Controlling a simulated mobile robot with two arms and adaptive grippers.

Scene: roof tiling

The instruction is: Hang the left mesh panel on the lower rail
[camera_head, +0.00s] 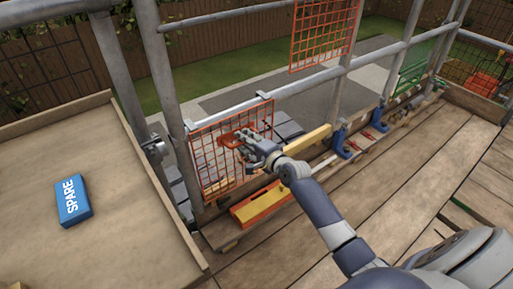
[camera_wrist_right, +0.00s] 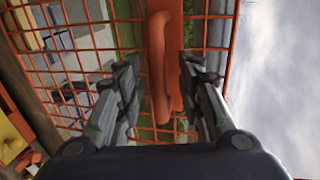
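The left orange mesh panel (camera_head: 207,165) hangs upright at the lower rail (camera_head: 300,88). In the right wrist view, the gripper's two fingers (camera_wrist_right: 158,75) stand apart on either side of the handle (camera_wrist_right: 157,60), with a visible gap on the left. My left gripper is not in view.
Another orange mesh panel (camera_head: 322,35) hangs higher at right. A blue SPARE box (camera_head: 73,200) lies on the wooden board at left. An orange-yellow level-like tool (camera_head: 260,203) and blue clamps (camera_head: 341,140) lie along the deck edge. The planks at right (camera_head: 400,180) are largely clear.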

